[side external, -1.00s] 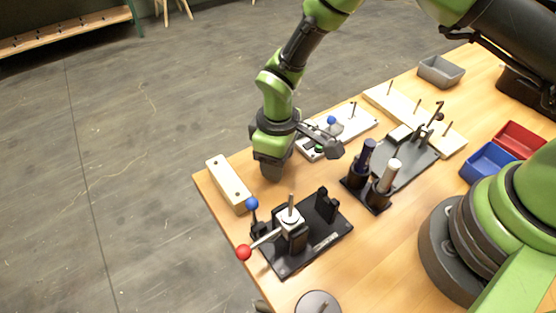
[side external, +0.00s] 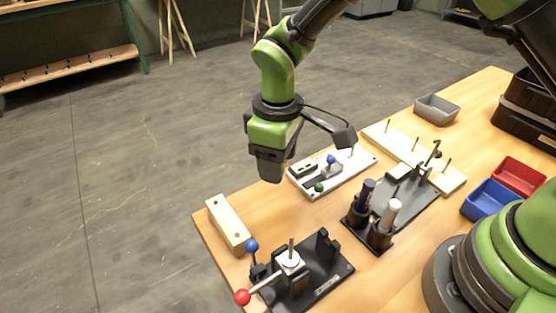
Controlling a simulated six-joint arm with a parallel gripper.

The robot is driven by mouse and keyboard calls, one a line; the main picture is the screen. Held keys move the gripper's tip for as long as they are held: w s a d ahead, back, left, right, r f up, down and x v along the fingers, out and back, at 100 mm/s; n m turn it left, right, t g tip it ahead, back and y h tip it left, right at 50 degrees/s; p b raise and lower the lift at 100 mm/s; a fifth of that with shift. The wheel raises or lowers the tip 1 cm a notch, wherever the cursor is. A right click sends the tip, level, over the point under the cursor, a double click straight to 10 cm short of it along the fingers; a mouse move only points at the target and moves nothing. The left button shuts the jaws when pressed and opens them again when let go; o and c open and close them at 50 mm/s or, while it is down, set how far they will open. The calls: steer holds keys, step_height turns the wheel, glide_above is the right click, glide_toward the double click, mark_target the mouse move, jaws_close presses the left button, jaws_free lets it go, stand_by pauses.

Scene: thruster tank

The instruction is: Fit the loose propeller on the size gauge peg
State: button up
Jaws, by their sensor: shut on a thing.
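My gripper (side external: 269,178) hangs pointing down above the far left part of the table, between the pale wooden block and the white plate. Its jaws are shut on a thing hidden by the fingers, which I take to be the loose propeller. No loose propeller shows elsewhere. A pale wooden board (side external: 454,181) with several upright thin pegs stands at the back right. It looks like the size gauge, but I cannot tell for sure. My gripper is well to the left of it and apart from it.
Near the gripper are a white plate (side external: 346,181) with blue and green knobs, and a wooden block (side external: 228,224). A black fixture (side external: 318,284) with a red-knobbed lever stands in front. A dark holder (side external: 368,232) carries two cylinders. Grey (side external: 437,109), blue (side external: 491,200) and red (side external: 519,178) bins are at right.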

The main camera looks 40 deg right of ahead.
steer(key=d+m, duration=0.2)
steer(key=d, duration=0.5)
steer(key=w+d+m, duration=0.1)
steer(key=d+m, duration=0.1)
steer(key=d, duration=0.5)
steer(key=w+d+m, duration=0.1)
steer(key=d+m, duration=0.1)
steer(key=d, duration=0.5)
steer(key=shift+d+r+m, duration=0.25)
steer(key=shift+d+m, duration=0.1)
steer(key=shift+m, duration=0.05)
steer(key=shift+f, duration=1.9)
steer(key=shift+f, duration=0.55)
steer(key=shift+f, duration=0.35)
steer(key=shift+f, duration=0.25)
steer(key=shift+f, duration=0.4)
steer(key=shift+f, duration=0.45)
